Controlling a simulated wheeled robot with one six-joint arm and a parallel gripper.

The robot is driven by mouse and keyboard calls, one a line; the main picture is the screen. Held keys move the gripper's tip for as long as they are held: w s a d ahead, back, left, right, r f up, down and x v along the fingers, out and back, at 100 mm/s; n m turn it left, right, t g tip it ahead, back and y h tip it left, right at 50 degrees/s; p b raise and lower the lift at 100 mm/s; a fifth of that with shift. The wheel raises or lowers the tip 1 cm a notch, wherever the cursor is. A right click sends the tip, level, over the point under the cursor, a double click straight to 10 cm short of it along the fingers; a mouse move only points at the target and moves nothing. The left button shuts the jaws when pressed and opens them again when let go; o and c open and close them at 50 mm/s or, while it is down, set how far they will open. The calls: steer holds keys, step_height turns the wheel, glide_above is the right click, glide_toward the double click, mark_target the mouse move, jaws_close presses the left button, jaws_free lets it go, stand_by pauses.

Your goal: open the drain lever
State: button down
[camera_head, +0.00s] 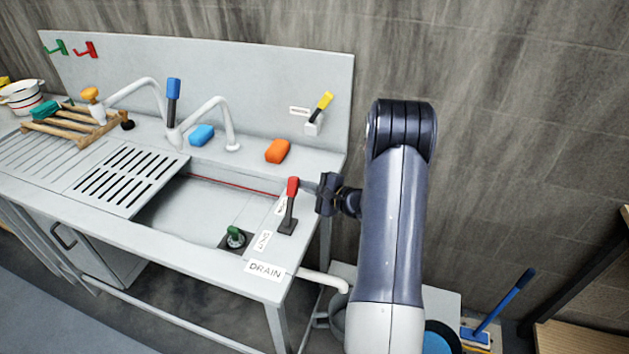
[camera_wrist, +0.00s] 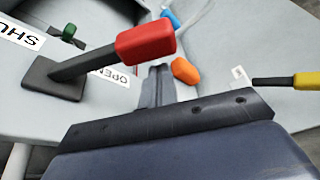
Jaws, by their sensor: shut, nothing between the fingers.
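The drain lever (camera_head: 290,205) has a red knob and a dark stem on a dark base at the right end of the sink counter, by the DRAIN label (camera_head: 265,270). In the wrist view the red knob (camera_wrist: 146,40) is large and close, its stem slanting from the base at left toward upper right. Contact cannot be told.
A green-topped drain plug (camera_head: 236,236) sits in the basin. White taps stand further left. A wall is behind.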

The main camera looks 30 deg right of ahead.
steer(key=shift+s+a+r, duration=0.25)
steer(key=shift+s+a, duration=0.05)
steer(key=shift+a, duration=0.05)
steer(key=shift+f+b, duration=0.15)
steer(key=shift+b, duration=0.35)
steer(key=shift+s+a+n+b, duration=0.15)
steer(key=shift+n+b, duration=0.15)
steer(key=shift+b, duration=0.3)
steer(key=shift+s+a+r+n+b, duration=0.25)
steer(key=shift+r+b, duration=0.25)
steer(key=shift+b, duration=0.55)
steer(key=b+v, duration=0.2)
steer(key=v, duration=0.8)
steer(key=shift+s+b, duration=0.35)
steer(key=shift+s, duration=0.05)
steer(key=shift+d, duration=0.15)
